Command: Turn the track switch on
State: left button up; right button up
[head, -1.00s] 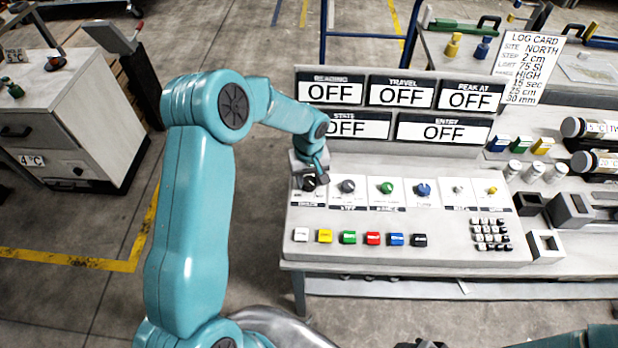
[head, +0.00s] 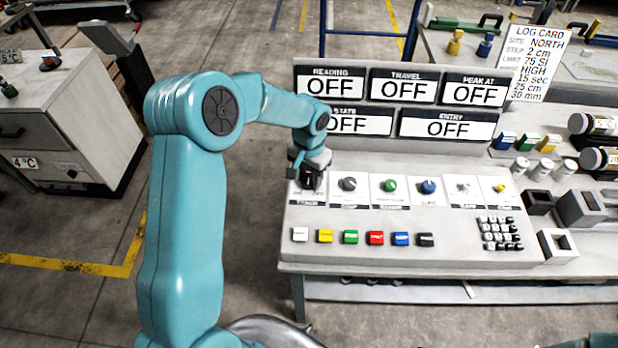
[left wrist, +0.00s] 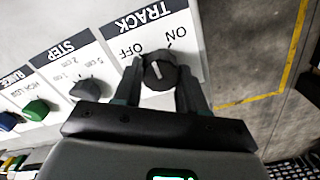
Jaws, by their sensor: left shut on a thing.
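The track switch is a black rotary knob with a white mark (left wrist: 160,71) on a white plate lettered TRACK, with OFF and ON beside it. In the head view the knob (head: 311,181) is the leftmost of the control row on the sloped console. My left gripper (left wrist: 158,88) is shut on the knob, one finger on each side of it. In the head view my left gripper (head: 308,172) is over the knob and partly hides it. I cannot tell surely which word the mark points to.
The STEP knob (head: 348,184) is close beside the track knob, with a green knob (head: 389,186) beyond it. Coloured buttons (head: 350,237) line the console front. The display panels, including the READING display (head: 331,86), show OFF. A grey cabinet (head: 90,120) stands left.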

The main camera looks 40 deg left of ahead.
aim_at(309, 178)
pick_arm(q)
jog(key=m, duration=0.4)
jog(key=shift+r+m+b, duration=0.1)
jog(key=shift+m+b, duration=0.2)
jog(key=shift+b, duration=0.05)
jog(key=shift+m, duration=2)
jog(key=shift+w+r, duration=0.1)
jog(key=o, duration=1.1)
jog(key=shift+d, duration=0.1)
jog(key=shift+c, duration=0.2)
notch_tip(309, 178, up, 16)
jog(key=shift+r+b, duration=0.15)
jog(key=shift+b, duration=0.25)
